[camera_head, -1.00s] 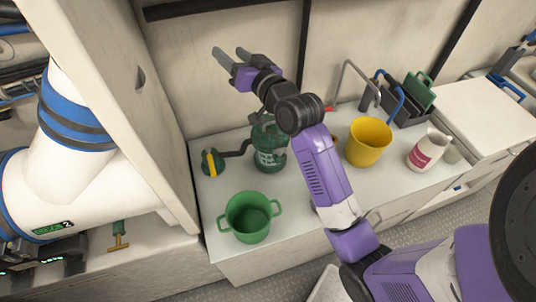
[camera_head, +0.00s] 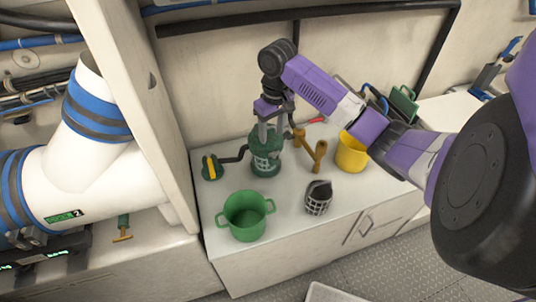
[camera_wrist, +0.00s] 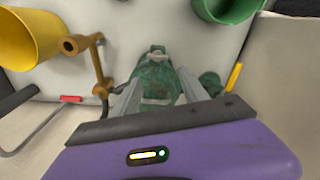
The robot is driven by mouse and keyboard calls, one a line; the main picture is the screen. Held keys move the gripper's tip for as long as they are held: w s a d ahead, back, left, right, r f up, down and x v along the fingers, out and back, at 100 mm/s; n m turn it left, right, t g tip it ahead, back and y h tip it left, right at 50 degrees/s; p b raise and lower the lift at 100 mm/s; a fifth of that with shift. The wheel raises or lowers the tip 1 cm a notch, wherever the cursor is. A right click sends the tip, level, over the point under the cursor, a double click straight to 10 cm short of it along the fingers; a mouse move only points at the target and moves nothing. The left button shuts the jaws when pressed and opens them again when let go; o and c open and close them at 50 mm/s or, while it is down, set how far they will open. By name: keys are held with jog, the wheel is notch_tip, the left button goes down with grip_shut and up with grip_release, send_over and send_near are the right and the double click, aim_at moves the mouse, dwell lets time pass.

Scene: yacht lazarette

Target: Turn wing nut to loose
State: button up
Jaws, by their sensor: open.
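A green strainer (camera_head: 265,160) with a cage-like body stands upright on the white counter. My gripper (camera_head: 270,134) points down at its top, with a finger on either side of the top area. In the wrist view the strainer's green top (camera_wrist: 152,76) shows between and beyond my two grey fingers (camera_wrist: 160,92). The fingers are spread apart and nothing is clearly held. I cannot make out the wing nut itself; a pale bar between the fingers may be part of it. Whether the fingers touch the strainer is unclear.
A black pipe with a yellow-handled valve (camera_head: 212,167) joins the strainer's left. A brass-coloured fitting (camera_head: 316,156) stands close on its right, before a yellow bucket (camera_head: 351,152). A green pot (camera_head: 246,215) and a dark mesh basket (camera_head: 318,198) are in front. A wall stands behind.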

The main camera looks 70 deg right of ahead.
aim_at(274, 154)
jog(key=shift+s+a+f+g, duration=0.2)
jog(key=shift+s+a+g, duration=0.1)
jog(key=shift+s, duration=0.4)
notch_tip(274, 154, down, 8)
jog(key=shift+r+p, duration=0.25)
jog(key=shift+p, duration=0.2)
jog(key=shift+c, duration=0.2)
jog(key=c, duration=1.1)
jog(key=shift+r, duration=0.1)
